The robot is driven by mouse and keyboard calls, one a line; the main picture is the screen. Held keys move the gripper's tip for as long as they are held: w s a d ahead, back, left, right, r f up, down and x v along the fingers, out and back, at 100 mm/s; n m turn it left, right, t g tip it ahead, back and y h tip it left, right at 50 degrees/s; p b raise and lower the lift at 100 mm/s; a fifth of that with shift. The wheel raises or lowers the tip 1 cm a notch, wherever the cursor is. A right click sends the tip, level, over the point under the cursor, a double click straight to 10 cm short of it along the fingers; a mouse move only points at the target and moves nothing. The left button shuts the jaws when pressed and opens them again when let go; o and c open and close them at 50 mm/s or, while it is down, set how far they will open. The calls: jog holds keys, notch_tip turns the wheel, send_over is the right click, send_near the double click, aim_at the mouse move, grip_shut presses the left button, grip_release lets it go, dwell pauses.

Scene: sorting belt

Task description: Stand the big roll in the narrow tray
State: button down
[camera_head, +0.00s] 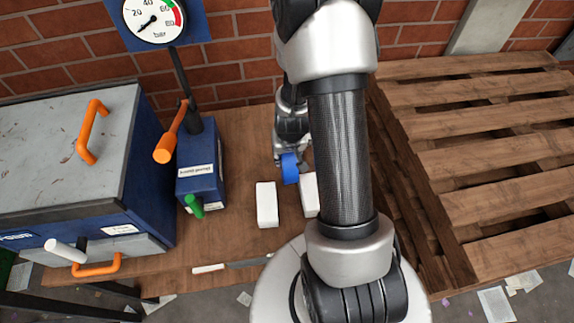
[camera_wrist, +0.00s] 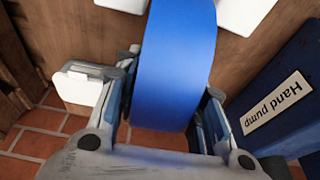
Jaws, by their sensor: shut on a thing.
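The big roll is a wide blue roll (camera_head: 289,168), and it fills the middle of the wrist view (camera_wrist: 174,65). My gripper (camera_head: 290,158) is shut on it, with one finger on each side of the roll in the wrist view (camera_wrist: 168,110). The roll is over the wooden table near two white blocks; I cannot tell whether it touches the table. Its lower part is hidden by my gripper in the wrist view. I cannot make out a narrow tray for certain in either view.
Two white blocks (camera_head: 267,204) (camera_head: 309,194) lie on the wooden table (camera_head: 235,150). A blue hand pump (camera_head: 200,172) with an orange lever stands left of the roll. A large blue case (camera_head: 70,165) is further left. Wooden pallets (camera_head: 480,130) stand at right, a brick wall behind.

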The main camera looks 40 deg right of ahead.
jog(key=shift+f+b, duration=1.25)
jog(key=shift+f, duration=0.7)
jog(key=shift+f, duration=0.25)
jog(key=c, duration=1.1)
grip_release()
jog(key=shift+r, duration=0.1)
jog(key=shift+o, duration=0.2)
jog(key=shift+r, duration=0.1)
